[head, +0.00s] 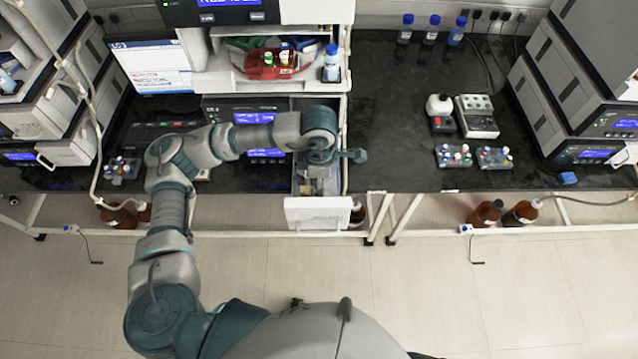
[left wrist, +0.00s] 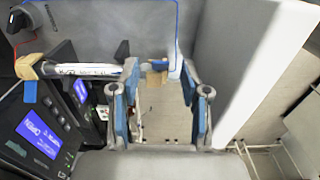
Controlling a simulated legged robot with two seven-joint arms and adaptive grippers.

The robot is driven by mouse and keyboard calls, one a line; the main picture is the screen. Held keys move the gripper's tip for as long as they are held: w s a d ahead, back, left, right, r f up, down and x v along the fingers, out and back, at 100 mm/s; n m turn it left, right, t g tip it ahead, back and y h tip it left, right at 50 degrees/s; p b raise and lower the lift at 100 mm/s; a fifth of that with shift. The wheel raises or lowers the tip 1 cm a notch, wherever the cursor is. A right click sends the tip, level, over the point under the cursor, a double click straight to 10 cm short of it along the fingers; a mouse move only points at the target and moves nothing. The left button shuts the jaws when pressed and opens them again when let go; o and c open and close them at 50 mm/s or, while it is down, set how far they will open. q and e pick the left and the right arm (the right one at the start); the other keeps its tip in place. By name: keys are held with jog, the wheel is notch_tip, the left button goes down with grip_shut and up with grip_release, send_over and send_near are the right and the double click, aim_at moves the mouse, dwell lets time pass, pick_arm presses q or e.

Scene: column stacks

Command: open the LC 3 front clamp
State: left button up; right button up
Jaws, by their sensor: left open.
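My left gripper (head: 322,157) is over the open compartment of the LC stack in the head view. In the left wrist view my left gripper (left wrist: 160,88) is open, with its two blue-padded fingers apart. A small tan clamp piece (left wrist: 155,79) shows between the fingers, at the right end of a white labelled column (left wrist: 90,70). I cannot tell whether a finger touches it. A second tan clamp piece (left wrist: 28,67) is at the column's left end, with a blue tab below it. The clamps are hidden by my arm in the head view. My right gripper is in neither view.
A pulled-out white drawer front (head: 318,213) stands out past the bench edge below my gripper. A red tray (head: 270,66) and a blue-capped bottle (head: 332,64) sit above. The black bench (head: 385,140) to the right has clear room. Vial racks (head: 454,157) stand farther right.

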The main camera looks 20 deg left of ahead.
aim_at(311, 191)
pick_arm(q)
jog(key=shift+w+f, duration=0.1)
jog(key=shift+f, duration=1.1)
grip_shut()
